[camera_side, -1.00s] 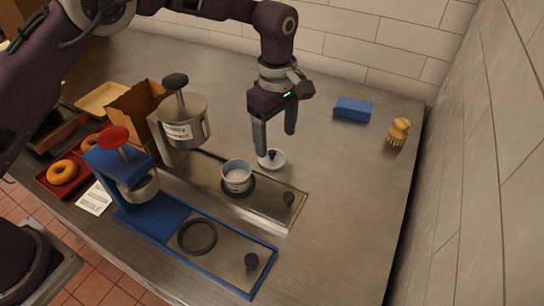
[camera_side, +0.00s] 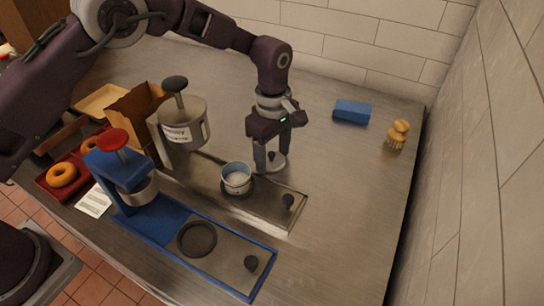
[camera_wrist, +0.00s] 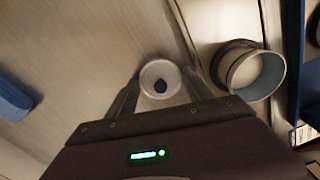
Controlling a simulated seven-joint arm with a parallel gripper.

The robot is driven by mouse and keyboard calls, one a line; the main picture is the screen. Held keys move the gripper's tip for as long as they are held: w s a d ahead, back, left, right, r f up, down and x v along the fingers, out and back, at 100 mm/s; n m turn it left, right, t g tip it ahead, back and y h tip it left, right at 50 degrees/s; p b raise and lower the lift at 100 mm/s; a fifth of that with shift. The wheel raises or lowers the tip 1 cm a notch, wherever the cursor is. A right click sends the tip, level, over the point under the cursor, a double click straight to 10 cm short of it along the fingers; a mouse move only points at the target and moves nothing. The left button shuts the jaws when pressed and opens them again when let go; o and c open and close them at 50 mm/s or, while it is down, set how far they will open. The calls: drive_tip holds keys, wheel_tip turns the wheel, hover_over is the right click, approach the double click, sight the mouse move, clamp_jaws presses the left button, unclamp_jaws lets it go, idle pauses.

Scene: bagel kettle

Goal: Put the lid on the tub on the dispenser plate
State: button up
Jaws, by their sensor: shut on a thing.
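The lid (camera_side: 279,166) is a small pale disc with a dark knob, lying at the table just behind the grey dispenser's plate. My gripper (camera_side: 270,164) is down at the lid, shut on its knob. In the wrist view the lid (camera_wrist: 158,72) shows between my fingers (camera_wrist: 160,90). The tub (camera_side: 237,178), a small open cup with a blue-grey rim and white contents, stands upright on the dispenser plate (camera_side: 268,198), left of my gripper. In the wrist view the tub (camera_wrist: 250,72) is to the right of the lid.
The grey dispenser (camera_side: 180,125) stands left of the tub. A blue dispenser (camera_side: 125,170) with an empty plate (camera_side: 225,258) is in front. A blue block (camera_side: 352,111) and a brush (camera_side: 398,134) lie to the right.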

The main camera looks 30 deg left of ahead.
sight(273, 154)
wheel_tip(273, 154, up, 9)
drive_tip(key=shift+f, duration=0.1)
drive_tip(key=s+a+r, duration=0.3)
drive_tip(key=s+r, duration=0.1)
drive_tip(key=s, duration=0.7)
drive_tip(key=shift+n, duration=0.4)
drive_tip(key=shift+w+d+f, duration=0.15)
drive_tip(key=shift+f, duration=1.35)
drive_tip(key=shift+w+d+f, duration=0.1)
drive_tip(key=shift+f, duration=1.35)
drive_tip(key=shift+f, duration=0.15)
drive_tip(key=o, duration=1.7)
drive_tip(key=shift+r, duration=3.55)
clamp_jaws()
